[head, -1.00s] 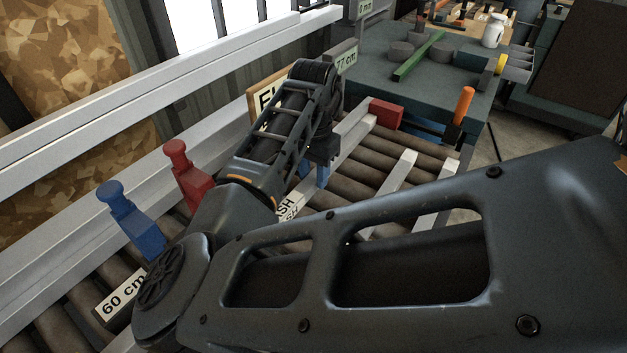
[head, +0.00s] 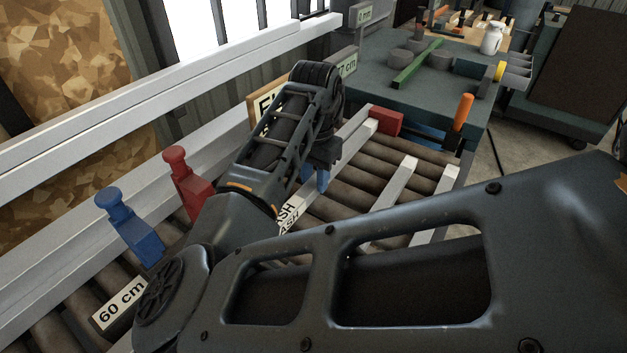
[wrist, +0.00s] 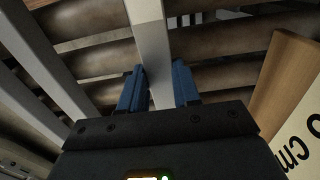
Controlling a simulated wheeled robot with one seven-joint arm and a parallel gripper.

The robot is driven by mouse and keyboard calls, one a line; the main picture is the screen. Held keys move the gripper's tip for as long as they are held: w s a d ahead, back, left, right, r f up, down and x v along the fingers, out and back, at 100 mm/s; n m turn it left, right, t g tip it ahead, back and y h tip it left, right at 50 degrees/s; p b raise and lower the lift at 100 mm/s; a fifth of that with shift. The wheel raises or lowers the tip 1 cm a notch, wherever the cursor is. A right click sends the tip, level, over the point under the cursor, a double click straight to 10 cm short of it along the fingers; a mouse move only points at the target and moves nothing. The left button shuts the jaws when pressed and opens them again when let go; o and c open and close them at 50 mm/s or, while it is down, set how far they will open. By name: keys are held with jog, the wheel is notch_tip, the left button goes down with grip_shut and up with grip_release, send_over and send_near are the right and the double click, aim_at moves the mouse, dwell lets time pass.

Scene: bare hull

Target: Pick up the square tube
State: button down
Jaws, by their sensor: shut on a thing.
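The square tube (head: 352,140) is a long light-grey bar lying along the dark rollers in the head view. In the wrist view the tube (wrist: 147,35) runs from the top edge down between the two blue fingers. My gripper (head: 321,178) is at the tube in the head view, partly hidden by my own wrist. In the wrist view my gripper (wrist: 158,85) has a finger on each side of the tube and is shut on it. The tube's far end is near a red block (head: 387,121). Its near part is hidden behind my arm.
Two more grey bars (head: 398,182) (head: 446,187) lie to the right on the rollers. A blue stop (head: 130,228) and a red stop (head: 187,183) stand on the left rail. An orange-handled upright (head: 463,112) and a green-grey bench (head: 425,90) are beyond.

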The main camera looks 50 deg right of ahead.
notch_tip(320, 180, up, 6)
jog(key=shift+s+r, duration=0.1)
jog(key=shift+s, duration=0.05)
jog(key=s+a+b, duration=0.1)
jog(key=s+a, duration=0.2)
jog(key=s, duration=0.6)
jog(key=s+a+b, duration=0.1)
jog(key=s+a, duration=0.3)
jog(key=s, duration=0.5)
